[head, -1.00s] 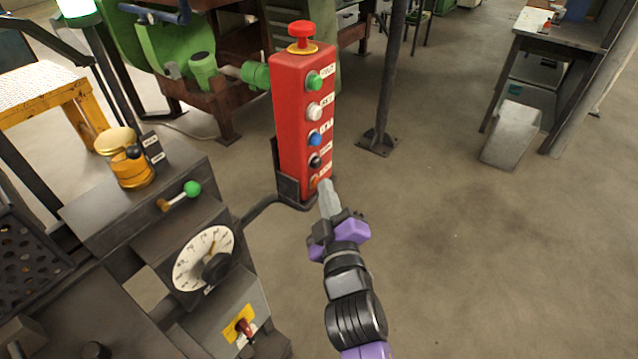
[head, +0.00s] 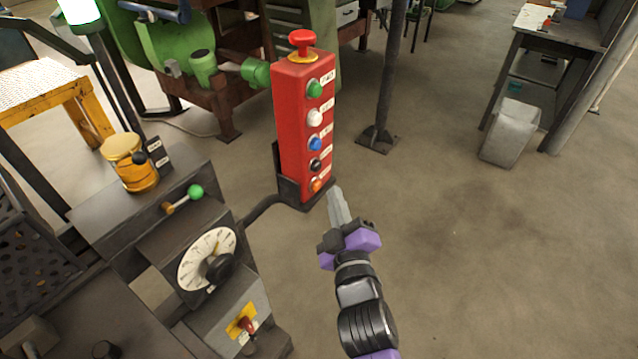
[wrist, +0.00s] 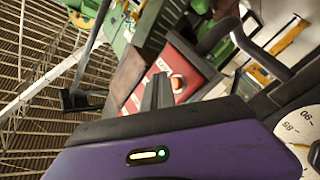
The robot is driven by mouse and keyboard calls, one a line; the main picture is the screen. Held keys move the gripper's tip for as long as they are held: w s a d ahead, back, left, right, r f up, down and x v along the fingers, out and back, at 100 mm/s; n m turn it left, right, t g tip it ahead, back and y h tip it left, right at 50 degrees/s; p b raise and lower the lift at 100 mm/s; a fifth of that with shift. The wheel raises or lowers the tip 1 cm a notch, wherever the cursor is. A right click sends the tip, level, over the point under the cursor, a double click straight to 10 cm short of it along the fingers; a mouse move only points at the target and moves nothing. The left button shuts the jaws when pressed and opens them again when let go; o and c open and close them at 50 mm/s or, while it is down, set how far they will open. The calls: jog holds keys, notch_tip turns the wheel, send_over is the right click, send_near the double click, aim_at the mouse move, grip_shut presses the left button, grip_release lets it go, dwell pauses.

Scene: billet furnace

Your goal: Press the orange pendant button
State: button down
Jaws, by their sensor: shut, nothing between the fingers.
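The red pendant box (head: 299,125) stands upright in a dark holder, with a red mushroom knob on top and a column of green, white, blue, black and orange buttons. The orange button (head: 315,185) is the lowest, and its face is in plain view. My gripper (head: 335,192) is shut and empty, its tips just right of and slightly below the orange button, with a small gap visible. In the wrist view the finger (wrist: 158,92) points at the red box (wrist: 184,70), and a round orange-white button (wrist: 178,83) shows beside the fingertip.
A dark post (head: 390,80) rises behind the pendant. Open floor lies to the right.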

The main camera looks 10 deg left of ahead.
jog(key=d+p, duration=0.1)
jog(key=s+d+p, duration=0.1)
jog(key=p, duration=0.1)
jog(key=d+p, duration=0.2)
jog(key=shift+s+d, duration=0.1)
jog(key=shift+s, duration=0.3)
dwell(0.7)
